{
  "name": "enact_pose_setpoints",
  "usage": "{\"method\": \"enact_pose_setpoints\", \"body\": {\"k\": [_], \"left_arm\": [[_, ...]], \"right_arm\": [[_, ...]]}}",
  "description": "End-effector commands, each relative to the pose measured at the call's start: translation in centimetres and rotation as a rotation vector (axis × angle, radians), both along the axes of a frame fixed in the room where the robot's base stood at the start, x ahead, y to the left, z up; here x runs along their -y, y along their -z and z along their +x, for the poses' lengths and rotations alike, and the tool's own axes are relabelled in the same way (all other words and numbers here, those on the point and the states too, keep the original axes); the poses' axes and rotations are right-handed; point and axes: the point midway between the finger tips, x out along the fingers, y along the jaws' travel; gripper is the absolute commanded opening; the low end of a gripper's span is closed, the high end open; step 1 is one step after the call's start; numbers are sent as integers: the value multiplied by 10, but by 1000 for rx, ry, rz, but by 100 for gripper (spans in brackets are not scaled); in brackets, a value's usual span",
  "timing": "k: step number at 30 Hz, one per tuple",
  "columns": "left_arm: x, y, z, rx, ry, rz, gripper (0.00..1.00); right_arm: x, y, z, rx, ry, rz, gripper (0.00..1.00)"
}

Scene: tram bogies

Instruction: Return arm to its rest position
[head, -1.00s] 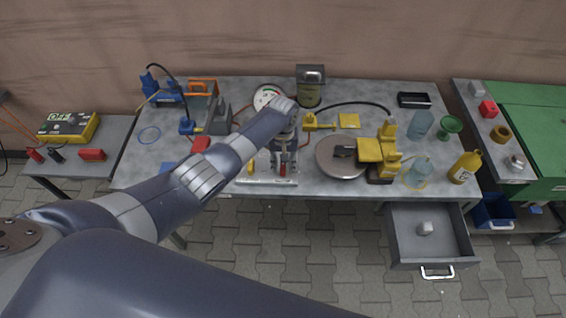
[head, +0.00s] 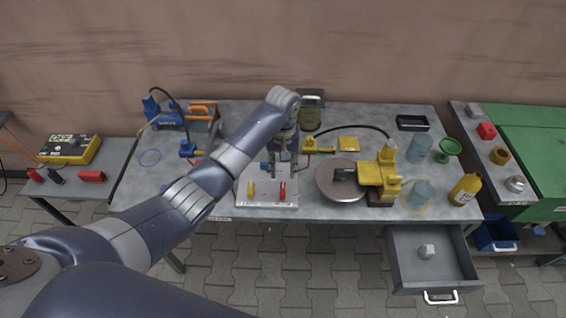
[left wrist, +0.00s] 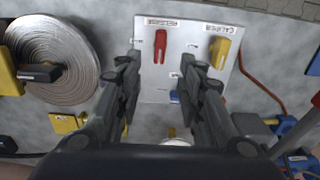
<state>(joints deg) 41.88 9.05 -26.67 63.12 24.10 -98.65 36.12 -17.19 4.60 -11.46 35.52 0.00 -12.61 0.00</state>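My left arm reaches in from the left in the head view, its gripper (head: 283,160) pointing down over the back part of a white board (head: 266,199). In the left wrist view the gripper (left wrist: 160,58) is open, its two dark fingers well apart with nothing held between them. The board (left wrist: 152,90) carries a red piece (left wrist: 160,46) and a yellow piece (left wrist: 219,52), both beyond the fingertips. A small blue piece (left wrist: 174,97) shows between the fingers. My right gripper is in neither view.
On the workbench, a round metal disc (head: 338,188) and a yellow tool (head: 378,172) stand right of the gripper. A green canister (head: 310,115) stands behind. Blue tools (head: 166,115) are at the back left. A drawer (head: 405,262) hangs open at the front right.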

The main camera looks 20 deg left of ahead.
Motion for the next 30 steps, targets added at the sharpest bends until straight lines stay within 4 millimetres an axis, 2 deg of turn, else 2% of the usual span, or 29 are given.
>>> {"method": "enact_pose_setpoints", "body": {"k": [6, 23, 26, 30], "left_arm": [[0, -15, 0, -1, -1, 1, 35], [1, -13, -3, 0, 5, -2, 35], [6, -3, -14, 4, 35, -11, 35], [18, 24, -50, 33, 120, -40, 35]], "right_arm": [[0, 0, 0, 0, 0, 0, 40], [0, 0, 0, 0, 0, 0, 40], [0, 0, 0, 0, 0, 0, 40], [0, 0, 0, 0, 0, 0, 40]]}}
